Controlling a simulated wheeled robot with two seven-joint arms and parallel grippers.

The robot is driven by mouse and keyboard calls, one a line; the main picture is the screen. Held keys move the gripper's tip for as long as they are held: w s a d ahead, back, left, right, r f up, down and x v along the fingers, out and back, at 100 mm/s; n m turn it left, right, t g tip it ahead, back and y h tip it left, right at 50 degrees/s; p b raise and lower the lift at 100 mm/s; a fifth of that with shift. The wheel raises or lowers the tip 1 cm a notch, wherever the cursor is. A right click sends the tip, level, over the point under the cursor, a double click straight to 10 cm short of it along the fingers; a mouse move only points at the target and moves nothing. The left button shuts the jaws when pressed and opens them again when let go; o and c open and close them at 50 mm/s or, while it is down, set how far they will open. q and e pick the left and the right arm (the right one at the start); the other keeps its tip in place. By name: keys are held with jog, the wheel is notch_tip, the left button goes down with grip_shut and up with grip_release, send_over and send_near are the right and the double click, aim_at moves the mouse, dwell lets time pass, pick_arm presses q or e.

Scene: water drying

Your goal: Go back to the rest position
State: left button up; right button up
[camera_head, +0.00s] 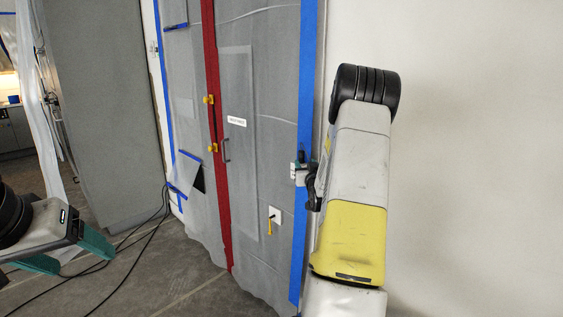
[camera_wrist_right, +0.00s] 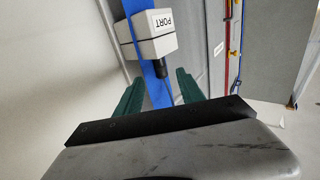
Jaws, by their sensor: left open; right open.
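My left gripper (camera_head: 72,254) is at the lower left of the head view, with its teal fingers spread apart and nothing seen between them.
A grey plastic sheet (camera_head: 265,100) with a red zip strip (camera_head: 213,120) and blue tape (camera_head: 305,90) covers the doorway. A grey panel (camera_head: 100,110) stands at the left. Black cables (camera_head: 140,235) lie on the floor. A bare white wall (camera_head: 470,150) is at the right.

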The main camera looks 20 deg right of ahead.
jog(key=shift+v, duration=0.8)
jog(key=s+a+r+n+g+y, duration=0.1)
jog(key=s+a+r+g, duration=0.15)
jog(key=a, duration=0.35)
jog(key=s+a+r+g+y, duration=0.1)
jog(key=s+a+r+y, duration=0.1)
jog(key=s+a+r, duration=0.3)
jog(key=s+a+r+n+g+y, duration=0.1)
jog(key=s+a+r+g, duration=0.1)
jog(key=a, duration=0.4)
jog(key=s+a+g+y, duration=0.1)
jog(key=s+a, duration=0.3)
jog(key=s, duration=0.4)
jog(key=s+a+n+g+y, duration=0.1)
jog(key=s+a+g, duration=0.1)
jog(key=s+a, duration=0.3)
jog(key=s+a+g+y, duration=0.1)
jog(key=s+a, duration=0.4)
jog(key=s, duration=0.8)
jog(key=shift+f+n+g, duration=0.35)
jog(key=shift+n+g, duration=0.05)
jog(key=shift+g, duration=0.45)
